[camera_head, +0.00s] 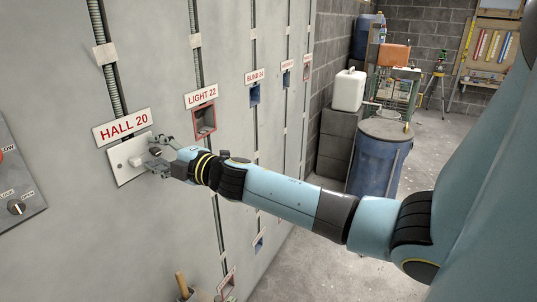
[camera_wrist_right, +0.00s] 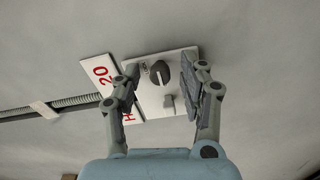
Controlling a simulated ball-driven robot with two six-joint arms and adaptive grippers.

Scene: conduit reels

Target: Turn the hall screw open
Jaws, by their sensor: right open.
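The hall sign reading "HALL 20" (camera_head: 124,125) is on the grey wall. A white plate (camera_head: 121,168) sits just below it. In the right wrist view, the plate (camera_wrist_right: 149,102) carries a dark round knob with a raised bar (camera_wrist_right: 160,73), which looks like the hall screw, and a small grey block (camera_wrist_right: 168,103). My right gripper (camera_head: 153,155) is at the plate; in its wrist view the gripper (camera_wrist_right: 159,69) is open, one finger on each side of the knob, apart from it. Whether the fingertips touch the plate, I cannot tell. My left gripper is out of view.
A grey panel (camera_head: 24,190) with a dial is at the left edge. Beyond are the "LIGHT 22" sign (camera_head: 201,95) and a red-framed wall box (camera_head: 205,120). A blue barrel (camera_head: 378,158) and a white canister (camera_head: 348,90) on blocks stand farther back. Floor is clear at the lower middle.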

